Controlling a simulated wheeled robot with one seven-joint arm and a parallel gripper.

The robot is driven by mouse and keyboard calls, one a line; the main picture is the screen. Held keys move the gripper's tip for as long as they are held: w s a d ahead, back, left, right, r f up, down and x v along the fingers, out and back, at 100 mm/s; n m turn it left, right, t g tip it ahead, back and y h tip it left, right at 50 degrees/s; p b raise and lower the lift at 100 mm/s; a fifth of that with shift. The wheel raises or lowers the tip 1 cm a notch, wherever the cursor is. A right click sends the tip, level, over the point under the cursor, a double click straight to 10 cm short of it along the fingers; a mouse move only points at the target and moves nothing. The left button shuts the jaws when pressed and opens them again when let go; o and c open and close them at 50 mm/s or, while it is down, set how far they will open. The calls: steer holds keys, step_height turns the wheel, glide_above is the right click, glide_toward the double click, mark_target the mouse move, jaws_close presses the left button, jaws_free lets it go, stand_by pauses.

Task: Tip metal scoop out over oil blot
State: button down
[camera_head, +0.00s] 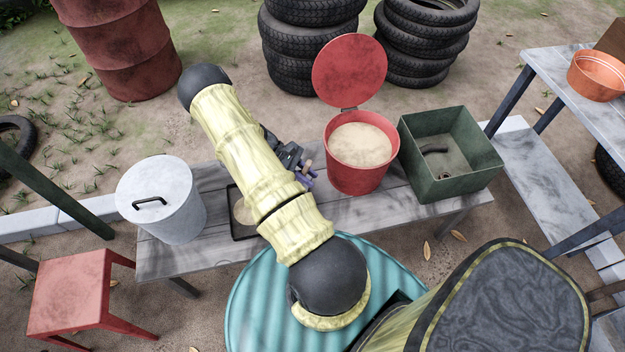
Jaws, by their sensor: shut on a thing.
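My gripper (303,176) is above the grey bench, just left of the red bin of sand. My own arm hides much of it. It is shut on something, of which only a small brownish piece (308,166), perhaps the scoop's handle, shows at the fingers. The scoop's metal bowl is hidden, so I cannot tell its tilt or load. A dark-rimmed tray (234,226) with a pale sandy patch (243,212) lies on the bench, partly behind my arm. I cannot make out the oil blot.
The red bin (352,178) has its round lid (349,70) raised. A green open box (447,183) holding a dark curved item stands to its right. A white lidded bucket (163,215) stands at the left of the bench (165,262). Stacked tyres (309,45) stand behind.

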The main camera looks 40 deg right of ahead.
steer(key=shift+w+a+r+g+h+b, duration=0.25)
steer(key=shift+w+r+g+h+b, duration=0.1)
steer(key=shift+w+g, duration=0.25)
stand_by(1.1)
